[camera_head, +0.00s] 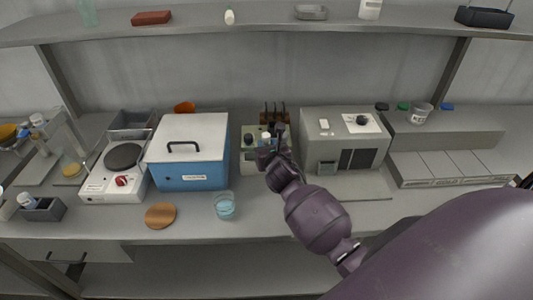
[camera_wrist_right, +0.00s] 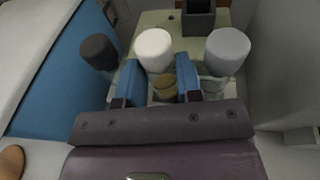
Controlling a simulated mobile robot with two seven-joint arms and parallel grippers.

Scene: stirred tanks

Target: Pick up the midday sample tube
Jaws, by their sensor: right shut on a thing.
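In the right wrist view I see a white cap (camera_wrist_right: 153,48), a grey cap (camera_wrist_right: 228,50), a dark cap (camera_wrist_right: 98,51) and a smaller brown cap (camera_wrist_right: 165,87). My right gripper (camera_head: 268,149) is down at the rack, and its blue fingers (camera_wrist_right: 160,80) are closed in around a tube among these caps. The fingers and palm hide much of it. No label is readable, so I cannot tell which tube is midday. My left gripper is not in view.
A blue box with a white lid (camera_head: 190,165) is close left of the rack. A grey instrument (camera_head: 342,150) is close right. A beaker (camera_head: 225,206) and a round brown mat (camera_head: 160,215) lie in front. A dark rack (camera_head: 274,113) stands behind. A shelf (camera_head: 270,27) runs overhead.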

